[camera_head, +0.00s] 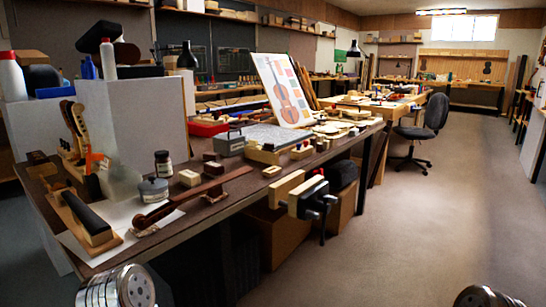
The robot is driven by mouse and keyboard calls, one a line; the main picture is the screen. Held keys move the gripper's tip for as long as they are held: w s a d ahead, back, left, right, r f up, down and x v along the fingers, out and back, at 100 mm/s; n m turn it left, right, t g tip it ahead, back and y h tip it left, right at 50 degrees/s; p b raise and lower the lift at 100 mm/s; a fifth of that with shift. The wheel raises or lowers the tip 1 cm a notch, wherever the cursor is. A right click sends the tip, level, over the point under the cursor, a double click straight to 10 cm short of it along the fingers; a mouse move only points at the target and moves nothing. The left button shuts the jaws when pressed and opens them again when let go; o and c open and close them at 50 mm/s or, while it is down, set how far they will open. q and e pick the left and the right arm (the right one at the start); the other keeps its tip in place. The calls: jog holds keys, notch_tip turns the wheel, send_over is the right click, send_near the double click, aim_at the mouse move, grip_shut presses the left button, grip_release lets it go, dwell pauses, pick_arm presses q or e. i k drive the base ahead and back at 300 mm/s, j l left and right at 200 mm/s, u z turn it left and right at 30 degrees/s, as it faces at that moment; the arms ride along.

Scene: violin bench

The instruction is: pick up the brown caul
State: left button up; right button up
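On the near bench, two small dark brown blocks sit close together near the wall-side edge: one (209,156) behind, the other (213,168) just in front. Either may be the brown caul; I cannot tell which at this size. A long brown neck-like piece with a scroll (190,201) lies nearer the front edge on white paper. Neither of my grippers is in view. Only silver rounded parts of my arms show at the bottom left and bottom right, well apart from the blocks.
The dark bench (232,190) also carries a pale block (190,177), a grey-lidded jar (153,189), a dark jar (163,163) and a grey toolbox (229,143). A wooden vise (302,193) juts from its front edge. The floor (410,230) to the right is clear; an office chair (423,125) stands farther back.

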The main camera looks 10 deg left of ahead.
aim_at(267, 146)
jog(key=i+l, duration=0.3)
jog(key=i+l+u, duration=0.1)
jog(key=i+l, duration=0.15)
jog(key=l, duration=0.2)
jog(key=i+l, duration=0.25)
jog(key=l, duration=0.15)
jog(key=i+l, duration=0.3)
jog(key=i+l+u, duration=0.1)
jog(key=i+l, duration=0.15)
jog(key=l, duration=0.2)
jog(key=i+l, duration=0.25)
jog(key=l, duration=0.2)
jog(key=u, duration=0.05)
